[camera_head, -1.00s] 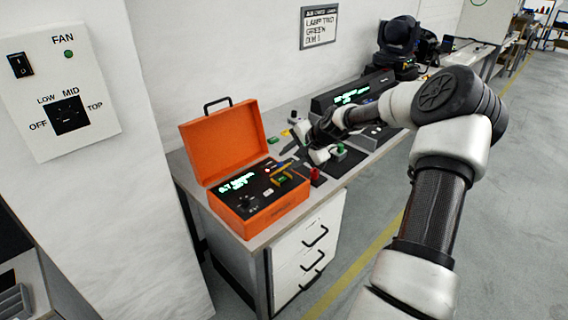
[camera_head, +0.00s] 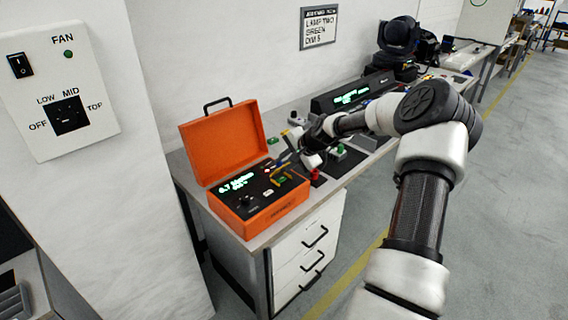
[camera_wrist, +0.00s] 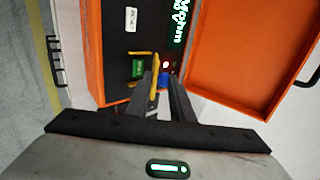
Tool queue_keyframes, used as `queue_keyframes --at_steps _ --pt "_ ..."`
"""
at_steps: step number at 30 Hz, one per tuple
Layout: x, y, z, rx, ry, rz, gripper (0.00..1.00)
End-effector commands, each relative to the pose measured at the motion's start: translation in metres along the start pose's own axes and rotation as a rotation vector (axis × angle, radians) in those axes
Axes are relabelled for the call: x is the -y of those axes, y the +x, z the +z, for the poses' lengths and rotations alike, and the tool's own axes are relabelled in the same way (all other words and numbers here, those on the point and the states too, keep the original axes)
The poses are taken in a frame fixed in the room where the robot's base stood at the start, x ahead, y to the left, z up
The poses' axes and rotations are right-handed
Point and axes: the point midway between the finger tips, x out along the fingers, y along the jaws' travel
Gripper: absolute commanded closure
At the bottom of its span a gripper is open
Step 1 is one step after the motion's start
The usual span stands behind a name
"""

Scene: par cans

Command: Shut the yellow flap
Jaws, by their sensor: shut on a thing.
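The yellow flap (camera_wrist: 154,75) shows in the wrist view as a thin raised yellow bar beside a green button (camera_wrist: 138,68) on the orange case's black panel. In the head view it is small and partly hidden by my gripper (camera_head: 292,160). In the wrist view my gripper (camera_wrist: 160,88) has its fingers over the panel, shut on the flap, which shows along the inner side of the left finger. The fingers partly hide the flap's lower end. A blue button (camera_wrist: 165,79) and a red light show between and just beyond the fingertips.
The orange case (camera_head: 262,218) stands on the bench end with its lid (camera_head: 222,143) open at the back. A red button (camera_head: 315,174) and a green-topped box (camera_head: 338,150) stand to its right. White drawers (camera_head: 305,245) are below. The floor at right is clear.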

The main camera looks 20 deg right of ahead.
Motion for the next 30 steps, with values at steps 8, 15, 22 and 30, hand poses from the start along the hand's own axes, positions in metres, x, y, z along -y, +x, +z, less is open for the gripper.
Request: queue_keyframes --at_steps 8,15,22,30 --pt "0.001 0.000 -0.001 -0.002 0.000 -0.010 1.00" --pt "-0.001 0.000 0.000 -0.001 0.001 -0.031 1.00" --pt "-0.013 0.003 -0.002 -0.003 0.007 -0.112 1.00" --pt "-0.037 0.009 -0.003 -0.004 0.011 -0.332 1.00"
